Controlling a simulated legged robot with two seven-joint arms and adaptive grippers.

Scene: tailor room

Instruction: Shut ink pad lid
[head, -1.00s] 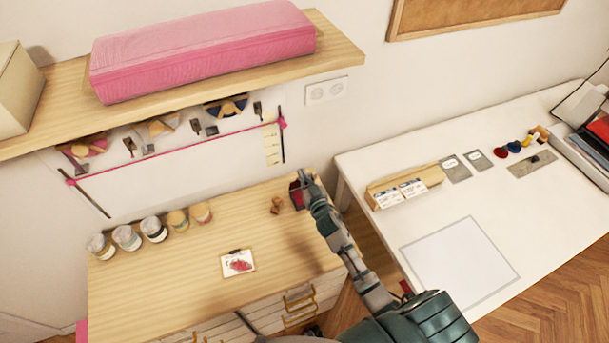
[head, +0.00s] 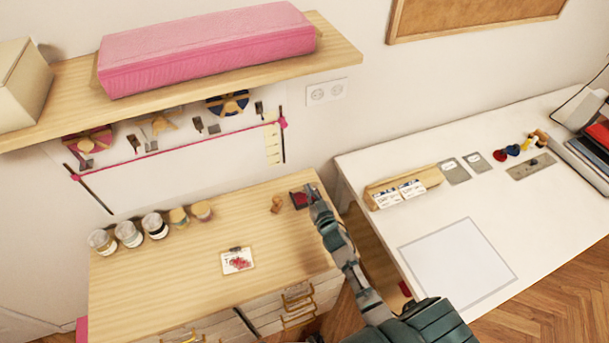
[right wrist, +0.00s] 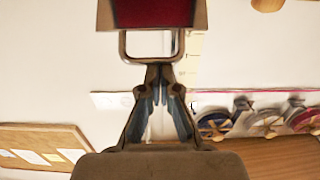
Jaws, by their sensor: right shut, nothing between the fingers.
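The ink pad (head: 300,199), small and dark with a red face, sits near the right back corner of the wooden cabinet top. My right gripper (head: 312,188) is at its right side, shut and empty, and covers part of it. The angle of the lid cannot be told clearly in the head view. In the right wrist view a dark red face with a pale rim (right wrist: 155,14) fills the top edge, with a thin rounded loop below it. The shut fingertips (right wrist: 160,70) are close under that loop; contact cannot be told. My left gripper is not in view.
A small wooden stamp (head: 277,205) stands left of the pad. Several jars (head: 154,226) line the cabinet's left back, and a stamped card (head: 237,261) lies nearer the front. A white table (head: 375,225) stands to the right. A shelf with a pink roll (head: 210,50) hangs above.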

